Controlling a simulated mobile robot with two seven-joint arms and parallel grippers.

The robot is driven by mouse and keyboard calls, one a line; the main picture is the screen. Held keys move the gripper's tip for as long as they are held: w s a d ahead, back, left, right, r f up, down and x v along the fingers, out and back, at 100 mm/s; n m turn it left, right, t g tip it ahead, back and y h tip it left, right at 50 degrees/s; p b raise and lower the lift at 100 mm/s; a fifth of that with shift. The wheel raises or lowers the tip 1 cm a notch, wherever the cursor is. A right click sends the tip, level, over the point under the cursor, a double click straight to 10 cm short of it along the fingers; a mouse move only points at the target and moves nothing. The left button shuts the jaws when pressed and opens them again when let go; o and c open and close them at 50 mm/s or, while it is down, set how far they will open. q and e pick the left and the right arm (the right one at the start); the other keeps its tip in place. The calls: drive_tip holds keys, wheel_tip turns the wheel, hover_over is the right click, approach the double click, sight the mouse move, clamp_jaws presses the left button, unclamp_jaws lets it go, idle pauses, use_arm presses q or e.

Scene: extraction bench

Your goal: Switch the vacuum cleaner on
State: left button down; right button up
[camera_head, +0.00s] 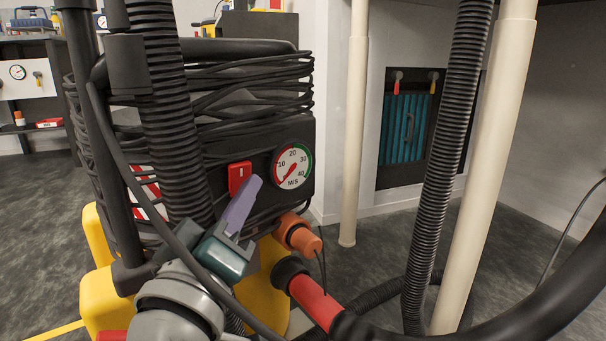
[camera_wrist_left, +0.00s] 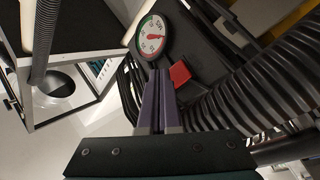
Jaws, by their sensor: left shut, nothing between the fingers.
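The vacuum cleaner (camera_head: 265,140) is a dark unit with a cable wound round its top, on a yellow base. Its red rocker switch (camera_head: 239,177), with a white mark, is on the front panel; it also shows in the left wrist view (camera_wrist_left: 180,74). A round gauge (camera_head: 292,166) marked M/S sits right of the switch, its red needle pointing to the lower left. My left gripper (camera_head: 254,182) is shut and empty, its purple fingers just in front of the switch's lower right. In the wrist view the fingertips lie beside the switch; contact cannot be told. My right gripper is not in view.
Black ribbed hoses (camera_head: 440,170) hang at the right and left of the cleaner. An orange fitting (camera_head: 298,236) and a red hose end (camera_head: 313,299) stick out below the gauge. Cream posts (camera_head: 495,150) stand to the right, before a dark wall panel (camera_head: 405,130).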

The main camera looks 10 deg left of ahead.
use_arm(q)
drive_tip(key=shift+a, duration=0.1)
idle(0.6)
drive_tip(key=shift+w+a, duration=0.25)
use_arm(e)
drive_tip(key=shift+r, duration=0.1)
use_arm(q)
drive_tip(key=shift+a, duration=0.25)
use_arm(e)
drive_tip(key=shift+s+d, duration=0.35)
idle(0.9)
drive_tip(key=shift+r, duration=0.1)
